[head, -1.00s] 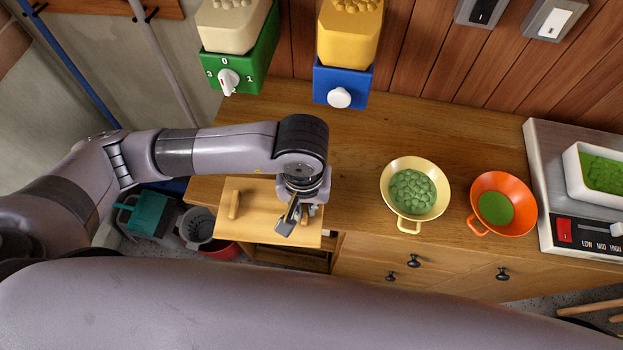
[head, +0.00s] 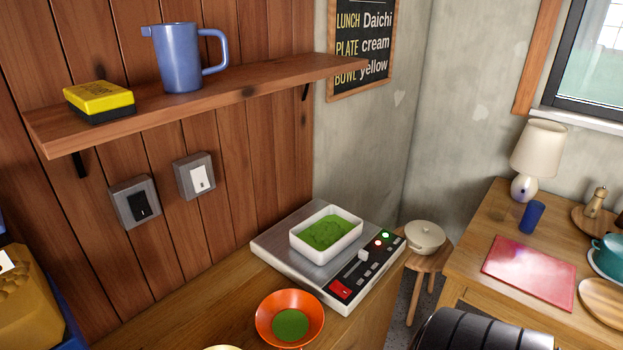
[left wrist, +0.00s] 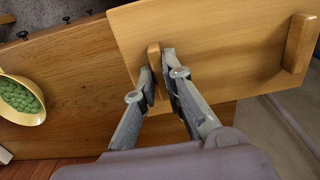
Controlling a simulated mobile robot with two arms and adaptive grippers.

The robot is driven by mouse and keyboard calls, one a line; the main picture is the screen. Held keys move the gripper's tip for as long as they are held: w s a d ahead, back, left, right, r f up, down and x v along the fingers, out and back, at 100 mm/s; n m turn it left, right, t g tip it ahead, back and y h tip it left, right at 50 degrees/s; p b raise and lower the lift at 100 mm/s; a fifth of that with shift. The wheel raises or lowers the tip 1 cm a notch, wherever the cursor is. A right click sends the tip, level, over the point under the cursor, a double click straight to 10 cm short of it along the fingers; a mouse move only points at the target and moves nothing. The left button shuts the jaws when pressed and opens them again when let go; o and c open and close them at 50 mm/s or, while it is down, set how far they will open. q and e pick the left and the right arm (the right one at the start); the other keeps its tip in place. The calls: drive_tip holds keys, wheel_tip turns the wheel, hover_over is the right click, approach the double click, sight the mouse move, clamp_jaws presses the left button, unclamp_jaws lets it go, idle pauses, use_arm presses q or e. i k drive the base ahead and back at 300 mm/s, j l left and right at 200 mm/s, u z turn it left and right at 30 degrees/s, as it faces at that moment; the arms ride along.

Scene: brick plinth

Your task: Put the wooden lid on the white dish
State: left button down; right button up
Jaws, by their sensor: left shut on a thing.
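The white dish (head: 326,233) is a rectangular dish holding green food. It sits on the flat steel top of a hot plate in the head view. The wooden lid (left wrist: 222,45) is a flat rectangular board with two upright wooden grips, seen in the left wrist view. My left gripper (left wrist: 158,64) is shut on one of these grips; the other grip (left wrist: 300,43) is free at the right. The lid and left gripper are outside the current head view. My right gripper is not in view.
The hot plate (head: 345,275) has a front control panel with lit lamps. An orange bowl (head: 290,318) with green contents stands in front of it. A cream pot (head: 425,238) sits on a stool to the right. A shelf (head: 200,103) with a blue jug (head: 180,60) hangs above.

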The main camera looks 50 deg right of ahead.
sight(327, 228)
drive_tip(key=k+l+z, duration=0.15)
drive_tip(key=k+z, duration=0.2)
drive_tip(key=k, duration=0.3)
drive_tip(key=l+z, duration=0.1)
drive_tip(key=z, duration=0.35)
drive_tip(key=i+z, duration=0.15)
drive_tip(key=z, duration=0.35)
drive_tip(key=i+l+z, duration=0.1)
drive_tip(key=z, duration=0.35)
drive_tip(key=i+z, duration=0.1)
drive_tip(key=z, duration=0.35)
drive_tip(key=i+j, duration=0.1)
drive_tip(key=i, duration=0.3)
drive_tip(key=i+j+z, duration=0.1)
drive_tip(key=i, duration=0.35)
